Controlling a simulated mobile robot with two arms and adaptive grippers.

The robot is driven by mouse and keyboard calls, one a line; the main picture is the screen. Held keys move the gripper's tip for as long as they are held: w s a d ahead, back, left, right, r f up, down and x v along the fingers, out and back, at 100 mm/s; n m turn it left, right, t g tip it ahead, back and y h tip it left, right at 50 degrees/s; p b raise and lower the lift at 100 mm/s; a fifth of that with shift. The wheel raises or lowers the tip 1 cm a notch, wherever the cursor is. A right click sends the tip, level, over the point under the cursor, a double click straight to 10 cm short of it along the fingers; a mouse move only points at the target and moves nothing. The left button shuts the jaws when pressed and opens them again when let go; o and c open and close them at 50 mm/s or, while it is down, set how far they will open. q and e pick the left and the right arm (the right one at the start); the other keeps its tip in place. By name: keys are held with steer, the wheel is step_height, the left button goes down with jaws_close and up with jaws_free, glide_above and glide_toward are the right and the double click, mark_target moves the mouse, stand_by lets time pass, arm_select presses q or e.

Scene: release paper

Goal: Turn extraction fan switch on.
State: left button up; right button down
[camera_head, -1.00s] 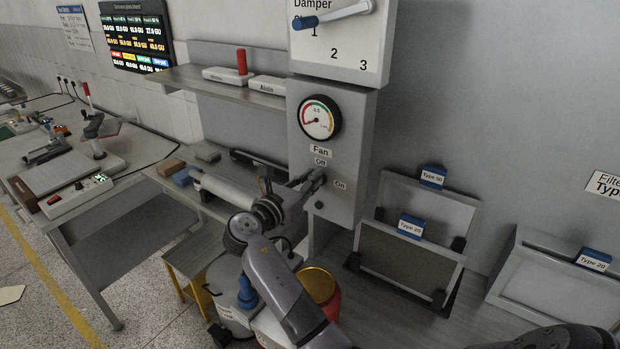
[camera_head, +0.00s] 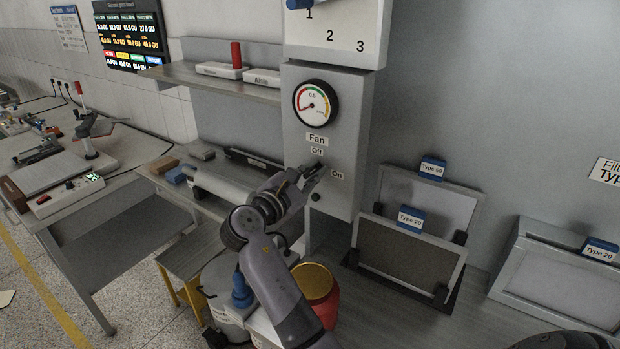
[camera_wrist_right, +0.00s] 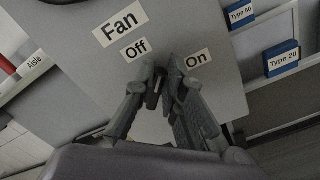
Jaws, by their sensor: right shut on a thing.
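The fan switch panel (camera_head: 338,133) is a grey box with a label "Fan" (camera_head: 317,139), with "Off" (camera_head: 317,151) to the upper left and "On" (camera_head: 337,174) to the lower right. My right gripper (camera_head: 308,178) is at the panel between these labels, its fingers closed in on the switch, which they mostly hide. In the right wrist view my right gripper (camera_wrist_right: 162,78) has its fingertips between the "Off" label (camera_wrist_right: 136,49) and the "On" label (camera_wrist_right: 198,59). The switch's exact angle cannot be told. My left gripper is not in view.
A round gauge (camera_head: 316,103) sits above the switch, and a damper panel (camera_head: 335,38) above that. Filter frames (camera_head: 410,253) stand right of the box. A red container (camera_head: 326,303) stands below, close to my right arm. A shelf (camera_head: 215,82) is at left.

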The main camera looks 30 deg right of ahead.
steer(key=shift+s+d+f+m+b, duration=0.1)
steer(key=shift+f+m+b, duration=0.25)
steer(key=shift+m+b, duration=1.25)
steer(key=shift+s+f+m+b, duration=0.15)
steer(key=shift+f+m+b, duration=0.2)
steer(key=shift+m+b, duration=1.2)
steer(key=shift+s+d+f+m+b, duration=0.1)
steer(key=shift+f+m+b, duration=0.25)
steer(key=shift+m+b, duration=1.25)
steer(key=c, duration=1.7)
jaws_free()
steer(key=shift+s+a+r, duration=0.1)
steer(key=shift+o, duration=0.2)
